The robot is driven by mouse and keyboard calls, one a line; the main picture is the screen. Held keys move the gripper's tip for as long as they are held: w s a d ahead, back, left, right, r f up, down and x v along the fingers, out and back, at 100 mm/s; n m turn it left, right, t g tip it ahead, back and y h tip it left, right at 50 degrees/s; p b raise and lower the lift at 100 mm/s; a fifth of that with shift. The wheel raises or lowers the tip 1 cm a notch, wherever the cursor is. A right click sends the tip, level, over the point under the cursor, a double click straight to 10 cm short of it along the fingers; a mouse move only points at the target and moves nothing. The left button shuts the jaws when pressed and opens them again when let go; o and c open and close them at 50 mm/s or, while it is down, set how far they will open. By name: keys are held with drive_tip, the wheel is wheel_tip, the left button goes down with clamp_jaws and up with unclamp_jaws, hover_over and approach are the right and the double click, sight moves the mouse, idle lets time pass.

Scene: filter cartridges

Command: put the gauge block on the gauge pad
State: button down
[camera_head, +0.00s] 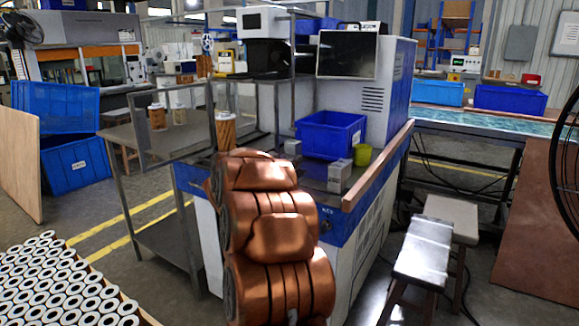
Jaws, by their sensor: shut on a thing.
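My copper-coloured arm fills the middle foreground and reaches away toward the workbench (310,185). Its links hide my gripper and whatever is at its jaws. I cannot make out the gauge block or the gauge pad with certainty. A small grey box (340,177) stands upright on the bench, right of my arm. A smaller grey piece (293,147) sits farther back, left of the blue bin. An orange-brown filter cartridge (225,131) stands upright just beyond the top of my arm.
A blue bin (330,134) and a yellow-green cup (362,155) are on the bench, which has a wooden edge strip (378,165) at right. A metal-framed panel (170,125) stands at left. White rolls (60,285) fill the lower left; stools (424,250) stand at right.

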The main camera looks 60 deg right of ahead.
drive_tip(key=shift+f, duration=0.55)
drive_tip(key=shift+r, duration=0.1)
drive_tip(key=c, duration=0.7)
unclamp_jaws()
drive_tip(key=shift+f, duration=0.2)
drive_tip(key=shift+o, duration=0.2)
drive_tip(key=shift+r, duration=0.1)
drive_tip(key=shift+a+r, duration=0.1)
drive_tip(key=shift+a, duration=0.15)
drive_tip(key=a+p, duration=0.2)
drive_tip(key=a, duration=0.9)
drive_tip(key=shift+s+a, duration=0.2)
drive_tip(key=shift+a, duration=0.1)
